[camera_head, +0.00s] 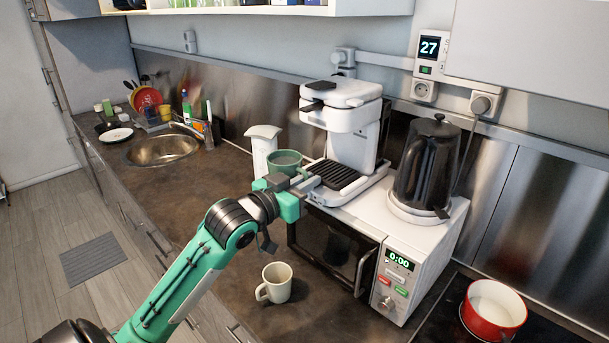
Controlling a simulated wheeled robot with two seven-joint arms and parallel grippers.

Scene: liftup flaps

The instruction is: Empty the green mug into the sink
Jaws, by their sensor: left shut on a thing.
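The green mug (285,162) is upright beside the white coffee machine, at counter-middle in the head view. A greyish surface shows inside its rim; I cannot tell what it is. My left gripper (296,184) is at the mug's near side and shut on it; the fingers are partly hidden. The round metal sink (162,149) is set into the counter at the far left, well apart from the mug. My right gripper is not in view.
The coffee machine (342,118), microwave (398,258) and black kettle (426,165) are on the right. A white container (263,142) stands behind the green mug. Dark counter (190,188) is clear toward the sink.

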